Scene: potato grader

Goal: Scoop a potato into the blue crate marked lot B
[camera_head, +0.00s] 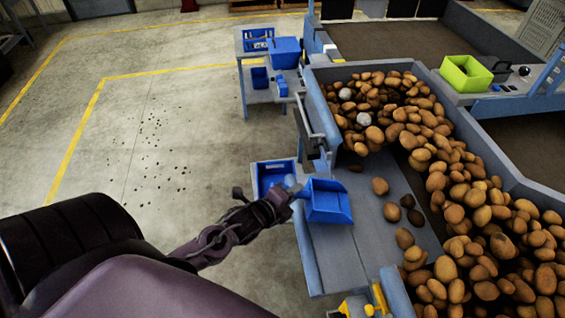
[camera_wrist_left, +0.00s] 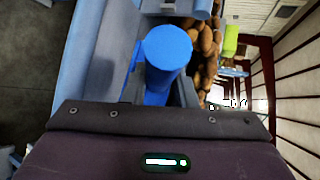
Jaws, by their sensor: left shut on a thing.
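My left gripper (camera_head: 284,197) is shut on the handle of a blue scoop (camera_head: 328,201). The scoop is over the left edge of the grader's metal shelf, and I cannot tell whether it touches the shelf. In the left wrist view the round end of the blue scoop handle (camera_wrist_left: 167,47) stands between the fingers. A few loose potatoes (camera_head: 380,187) lie on the shelf to the right of the scoop. A blue crate (camera_head: 268,168) sits just behind the gripper, partly hidden by it; no lot mark can be read. My right gripper is not in view.
Many potatoes (camera_head: 470,190) fill the grader's bed on the right. A side table (camera_head: 262,97) at the back holds blue crates and bins. A green bin (camera_head: 466,73) stands at the upper right. Open floor lies to the left.

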